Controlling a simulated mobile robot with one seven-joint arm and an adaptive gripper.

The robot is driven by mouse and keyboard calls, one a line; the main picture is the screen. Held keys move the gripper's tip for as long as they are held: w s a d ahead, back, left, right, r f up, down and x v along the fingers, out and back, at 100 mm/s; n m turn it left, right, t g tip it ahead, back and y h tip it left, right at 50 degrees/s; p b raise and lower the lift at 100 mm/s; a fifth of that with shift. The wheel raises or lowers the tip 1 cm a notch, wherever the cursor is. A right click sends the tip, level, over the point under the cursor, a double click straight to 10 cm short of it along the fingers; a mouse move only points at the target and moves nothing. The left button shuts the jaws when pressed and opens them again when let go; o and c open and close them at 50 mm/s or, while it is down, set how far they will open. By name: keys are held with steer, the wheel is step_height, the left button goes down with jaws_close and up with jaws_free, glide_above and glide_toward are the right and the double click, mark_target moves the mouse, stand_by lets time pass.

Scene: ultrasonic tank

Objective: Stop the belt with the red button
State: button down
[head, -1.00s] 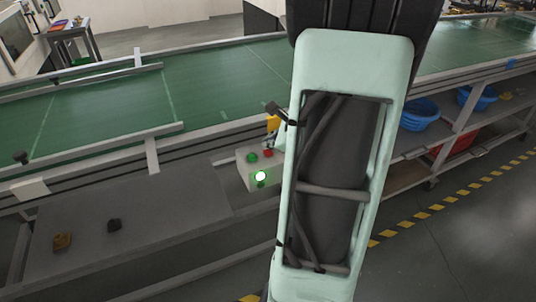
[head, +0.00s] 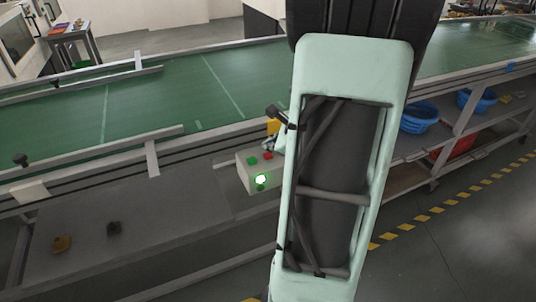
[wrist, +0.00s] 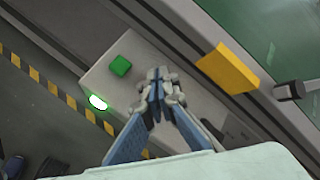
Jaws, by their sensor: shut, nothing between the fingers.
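The light grey control box (head: 246,177) stands at the near side of the belt (head: 150,100). On its top are a green button (head: 252,160) and the red button (head: 267,155), and a lit green lamp (head: 261,180) is on its front. In the wrist view the green button (wrist: 120,66) and lit lamp (wrist: 98,102) show left of my gripper (wrist: 160,78). My gripper is shut and empty, its tips over the box top. The red button is hidden behind the fingers there. I cannot tell whether the tips touch it.
A yellow block (wrist: 230,68) and a dark cylindrical fitting (wrist: 288,91) stand at the belt edge, right of my gripper. Blue bins (head: 419,116) sit on the shelf below the belt. A grey bench surface (head: 170,215) lies left of the box.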

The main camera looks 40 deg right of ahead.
mark_target(269, 156)
steer(key=shift+f, duration=0.2)
steer(key=shift+f+b, duration=0.25)
steer(key=shift+b, duration=0.4)
steer(key=shift+f+b, duration=0.4)
steer(key=shift+b, duration=0.1)
stand_by(0.5)
steer(key=shift+r, duration=0.15)
steer(key=shift+r+p, duration=0.65)
steer(key=shift+r, duration=0.05)
step_height(269, 156, up, 5)
steer(key=p, duration=0.4)
steer(key=shift+r, duration=0.1)
stand_by(0.8)
